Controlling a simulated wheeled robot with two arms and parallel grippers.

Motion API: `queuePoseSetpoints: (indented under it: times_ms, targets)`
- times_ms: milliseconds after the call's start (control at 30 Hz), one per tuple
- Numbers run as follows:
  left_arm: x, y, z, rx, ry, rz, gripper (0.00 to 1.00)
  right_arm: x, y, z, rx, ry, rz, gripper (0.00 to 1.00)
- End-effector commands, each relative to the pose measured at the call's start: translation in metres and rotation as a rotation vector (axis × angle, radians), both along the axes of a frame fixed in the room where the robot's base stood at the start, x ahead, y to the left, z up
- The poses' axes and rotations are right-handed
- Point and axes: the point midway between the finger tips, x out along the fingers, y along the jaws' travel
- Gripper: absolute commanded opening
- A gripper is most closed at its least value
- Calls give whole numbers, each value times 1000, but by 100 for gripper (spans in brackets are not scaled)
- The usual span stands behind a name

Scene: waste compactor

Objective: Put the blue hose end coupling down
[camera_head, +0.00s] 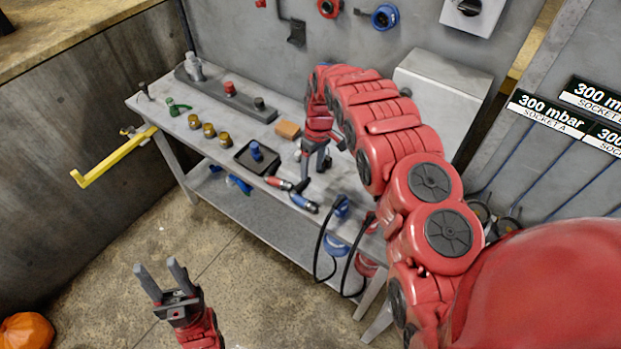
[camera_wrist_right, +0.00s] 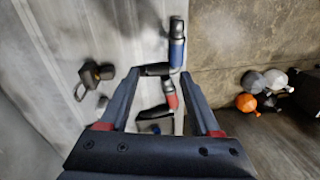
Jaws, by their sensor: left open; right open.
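The blue hose end coupling (camera_head: 303,202) lies on the bench top near its front edge. It also shows in the right wrist view (camera_wrist_right: 177,50), just beyond the fingertips. A red coupling (camera_head: 278,183) lies beside it, and in the wrist view it (camera_wrist_right: 170,99) appears between the fingers. My right gripper (camera_head: 314,172) points down over the bench behind the couplings. Its jaws (camera_wrist_right: 160,75) are open, and I see nothing gripped. My left gripper (camera_head: 160,272) is open and empty, over the floor in front of the bench.
A black tray (camera_head: 243,160) holding a blue part (camera_head: 256,150) and an orange-brown block (camera_head: 288,130) are on the bench (camera_head: 222,118). Several brass fittings stand further left. Black hoses (camera_head: 322,255) hang at the front right. A yellow bar (camera_head: 112,162) sticks out at the left end.

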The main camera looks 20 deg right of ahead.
Motion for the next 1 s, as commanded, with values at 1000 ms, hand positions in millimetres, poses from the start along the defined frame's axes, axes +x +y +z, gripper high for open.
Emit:
queuePoseSetpoints:
  times_ms: [1000]
  targets:
    - [0, 0, -19, 0, 0, 0, 48, 3, -5, 44, 1, 0, 0, 64]
